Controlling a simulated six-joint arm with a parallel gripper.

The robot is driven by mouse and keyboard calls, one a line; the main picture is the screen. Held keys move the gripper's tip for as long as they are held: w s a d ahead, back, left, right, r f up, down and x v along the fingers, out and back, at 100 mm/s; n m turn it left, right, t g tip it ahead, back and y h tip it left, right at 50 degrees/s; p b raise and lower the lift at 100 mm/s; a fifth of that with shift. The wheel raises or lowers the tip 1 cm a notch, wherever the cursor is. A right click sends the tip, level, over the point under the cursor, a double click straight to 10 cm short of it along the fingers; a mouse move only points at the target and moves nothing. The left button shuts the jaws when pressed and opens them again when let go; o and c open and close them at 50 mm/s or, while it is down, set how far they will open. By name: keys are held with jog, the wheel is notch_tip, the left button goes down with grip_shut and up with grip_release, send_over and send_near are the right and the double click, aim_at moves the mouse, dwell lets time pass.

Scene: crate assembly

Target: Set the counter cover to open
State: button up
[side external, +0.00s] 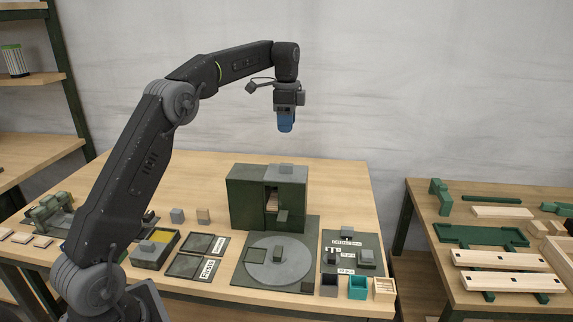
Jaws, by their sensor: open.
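My gripper (286,124), with blue fingers, hangs pointing down in the air above the back of the table, well above the green cabinet and apart from everything. It is open and I see nothing held in it. A dark green panel (373,242) with small white labels and grey blocks lies at the right of the table. The labels are too small to read with certainty. I cannot tell for sure which part is the counter cover, or whether it is open or shut.
A green cabinet (246,203) with a grey block on top stands mid-table, behind a round grey plate (262,262). A teal bin (357,288) stands at the front right edge. A green box (147,257) sits at left. A side table (478,238) holds wooden slats.

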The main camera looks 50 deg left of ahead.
aim_at(286, 164)
notch_tip(286, 164, down, 13)
jog(key=shift+r, duration=0.1)
dwell(0.3)
jog(key=shift+c, duration=0.3)
grip_shut()
